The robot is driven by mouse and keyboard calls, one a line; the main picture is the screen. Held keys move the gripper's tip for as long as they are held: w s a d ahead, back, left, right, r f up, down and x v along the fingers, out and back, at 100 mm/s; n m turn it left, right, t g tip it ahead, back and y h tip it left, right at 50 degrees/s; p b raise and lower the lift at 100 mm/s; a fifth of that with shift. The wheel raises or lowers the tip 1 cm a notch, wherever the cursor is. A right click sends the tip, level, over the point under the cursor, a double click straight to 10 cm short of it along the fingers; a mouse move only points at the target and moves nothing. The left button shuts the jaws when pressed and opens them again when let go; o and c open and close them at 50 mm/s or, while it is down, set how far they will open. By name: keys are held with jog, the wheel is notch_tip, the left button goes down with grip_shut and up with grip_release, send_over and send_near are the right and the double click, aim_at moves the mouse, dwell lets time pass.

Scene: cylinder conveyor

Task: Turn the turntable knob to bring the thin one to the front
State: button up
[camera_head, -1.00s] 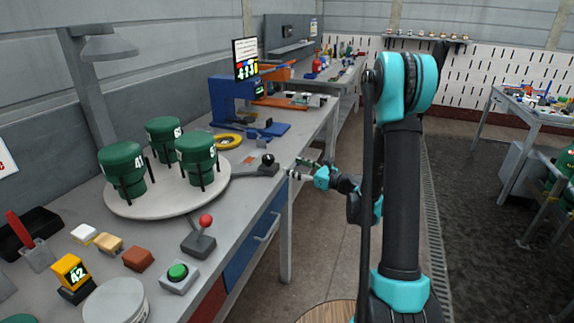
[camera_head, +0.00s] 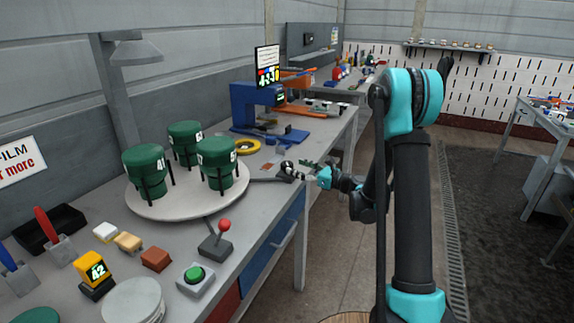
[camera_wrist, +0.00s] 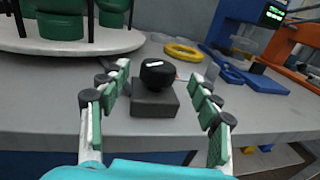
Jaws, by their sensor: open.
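The round white turntable (camera_head: 163,209) stands on the grey workbench and carries three green cylinders in black holders: a front left one (camera_head: 146,160) marked 41, a back one (camera_head: 183,134), and a right one (camera_head: 217,152). I cannot tell surely which is thinnest. The turntable knob is black and round (camera_wrist: 157,72) on a dark block (camera_wrist: 154,98); it also shows in the head view (camera_head: 287,167). My gripper (camera_wrist: 158,106) is open, its green-padded fingers apart on either side of the knob, at the bench edge. In the head view it (camera_head: 311,172) is just right of the knob.
A red-topped joystick (camera_head: 223,226) and a green button (camera_head: 195,274) sit near the bench front. A yellow ring (camera_head: 247,145) and a blue machine (camera_head: 254,107) lie beyond the knob. Floor right of the bench is clear.

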aim_at(292, 165)
jog(key=shift+x, duration=2.75)
jog(key=shift+c, duration=0.2)
jog(key=c, duration=1.1)
jog(key=shift+a+t, duration=0.1)
jog(key=shift+t, duration=0.2)
jog(key=shift+c, duration=0.2)
jog(key=shift+m+h, duration=0.3)
jog(key=shift+m, duration=0.1)
jog(key=shift+t, duration=0.4)
jog(key=o, duration=1.2)
